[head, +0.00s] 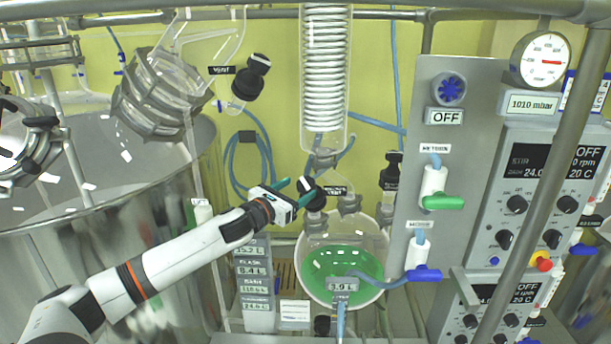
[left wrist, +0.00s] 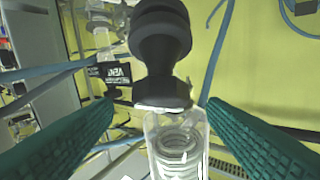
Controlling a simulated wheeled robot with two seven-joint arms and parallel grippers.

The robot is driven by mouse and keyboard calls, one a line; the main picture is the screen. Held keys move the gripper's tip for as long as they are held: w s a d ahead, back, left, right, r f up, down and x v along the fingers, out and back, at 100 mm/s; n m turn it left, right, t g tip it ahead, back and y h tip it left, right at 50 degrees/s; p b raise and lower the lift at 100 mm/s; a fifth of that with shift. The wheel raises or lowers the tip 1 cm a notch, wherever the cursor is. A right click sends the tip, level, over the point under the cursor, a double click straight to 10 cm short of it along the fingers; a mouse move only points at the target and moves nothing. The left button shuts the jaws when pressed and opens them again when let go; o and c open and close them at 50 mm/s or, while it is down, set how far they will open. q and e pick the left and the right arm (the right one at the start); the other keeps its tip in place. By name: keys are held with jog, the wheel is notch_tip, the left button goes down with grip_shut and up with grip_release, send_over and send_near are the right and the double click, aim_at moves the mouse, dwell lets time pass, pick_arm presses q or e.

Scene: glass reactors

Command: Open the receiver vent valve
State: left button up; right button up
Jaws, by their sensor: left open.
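The receiver vent valve is a black knob (head: 312,194) on the glass above the round receiver flask, beside a small black label (head: 335,190). In the left wrist view the black knob (left wrist: 162,45) fills the top middle, above clear glass with a coil, and a VENT label (left wrist: 115,73) is to its left. My left gripper (head: 299,188) has green fingers and comes in from the left, right at the knob. It is open; in the left wrist view its fingertips (left wrist: 161,103) stand apart on either side of the knob's lower part. Contact cannot be told. My right gripper is not in view.
Another black vent knob (head: 249,78) is up and left. The receiver flask (head: 372,240) holds green liquid. A glass coil condenser (head: 326,75) hangs above. A grey panel (head: 410,150) with green and blue valve handles is to the right; a large metal vessel (head: 120,240) is left.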

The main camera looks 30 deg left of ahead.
aim_at(303, 186)
pick_arm(q)
jog(key=w, duration=0.1)
jog(key=w+p, duration=0.1)
jog(key=w, duration=0.1)
jog(key=shift+w+d+r+p, duration=0.1)
jog(key=shift+w+r+p, duration=0.05)
jog(key=shift+w+p, duration=0.15)
jog(key=shift+w+d, duration=0.1)
jog(key=shift+w, duration=0.35)
jog(key=shift+s, duration=0.1)
